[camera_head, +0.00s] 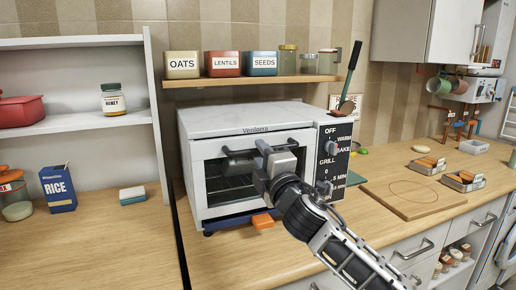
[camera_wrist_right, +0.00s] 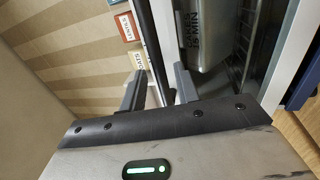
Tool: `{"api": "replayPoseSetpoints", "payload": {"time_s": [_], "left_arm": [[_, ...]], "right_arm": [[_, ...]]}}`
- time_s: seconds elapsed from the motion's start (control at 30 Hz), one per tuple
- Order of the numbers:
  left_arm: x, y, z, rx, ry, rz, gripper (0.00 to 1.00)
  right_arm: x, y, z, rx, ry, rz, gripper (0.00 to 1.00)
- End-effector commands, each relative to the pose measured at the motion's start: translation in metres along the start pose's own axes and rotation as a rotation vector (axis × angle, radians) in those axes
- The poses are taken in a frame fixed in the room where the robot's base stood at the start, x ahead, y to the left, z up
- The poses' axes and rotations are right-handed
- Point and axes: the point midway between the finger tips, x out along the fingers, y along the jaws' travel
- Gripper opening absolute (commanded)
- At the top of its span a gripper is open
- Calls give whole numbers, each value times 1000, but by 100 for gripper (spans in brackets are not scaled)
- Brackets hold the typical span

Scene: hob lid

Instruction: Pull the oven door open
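The white oven (camera_head: 250,125) stands on the counter, its glass-fronted door (camera_head: 215,175) looking shut in the head view. A dark bar handle (camera_head: 238,153) runs across the top of the door. My right gripper (camera_head: 264,152) is at the middle of the handle and hides part of it. In the right wrist view its two fingers (camera_wrist_right: 160,90) stand apart, with a dark bar (camera_wrist_right: 149,40), seemingly the handle, passing between them. I see no clear contact on both sides. My left gripper is not in view.
The control panel (camera_head: 334,150) is right of the door. A shelf (camera_head: 250,81) with labelled tins is above. A blue rice box (camera_head: 58,189) is left, a wooden board (camera_head: 412,199) right.

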Motion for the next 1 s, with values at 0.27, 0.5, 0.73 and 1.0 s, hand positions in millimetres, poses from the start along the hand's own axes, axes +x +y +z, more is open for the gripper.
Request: {"api": "replayPoseSetpoints", "payload": {"time_s": [0.27,0.5,0.73,1.0], "left_arm": [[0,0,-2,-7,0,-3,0],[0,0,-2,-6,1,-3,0],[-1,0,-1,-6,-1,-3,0],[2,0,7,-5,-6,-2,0]], "right_arm": [[24,0,0,1,1,1,32],[26,0,0,1,0,0,32],[25,0,0,1,0,0,0],[22,-3,0,2,0,12,0]]}}
